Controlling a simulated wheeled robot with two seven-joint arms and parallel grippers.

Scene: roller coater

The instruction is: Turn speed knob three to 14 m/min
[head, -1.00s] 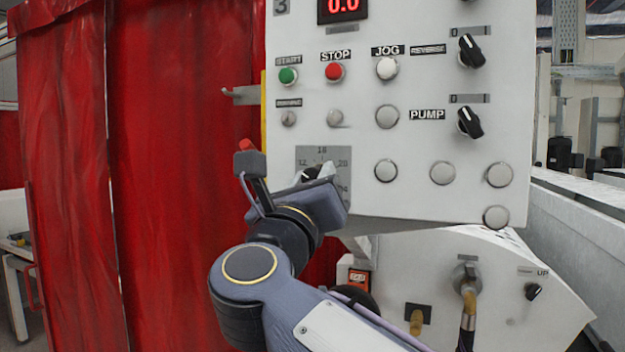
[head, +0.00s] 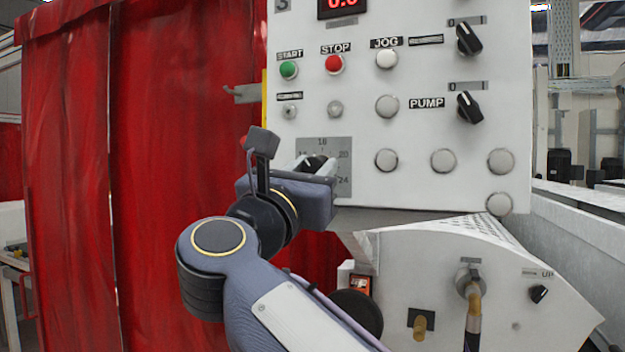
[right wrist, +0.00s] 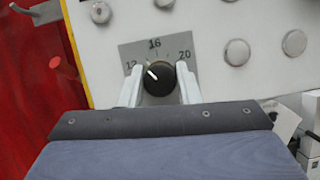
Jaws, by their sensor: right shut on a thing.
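Speed knob three is a black round knob (right wrist: 158,77) on a grey dial plate (head: 341,183) at the lower left of the white control panel. In the right wrist view the plate shows 12, 16 and 20, and the knob's white mark points up and left, between 12 and 16. My right gripper (right wrist: 159,86) is shut on the knob, with one pale finger on each side. In the head view my right gripper (head: 313,166) covers the lower left of the dial. My left gripper is not in view.
The white control panel (head: 420,185) carries a green start button (head: 289,70), a red stop button (head: 334,64), several pale buttons and two black switches. A red display (head: 342,6) is cut off at the top. A red curtain (head: 180,150) hangs to the left.

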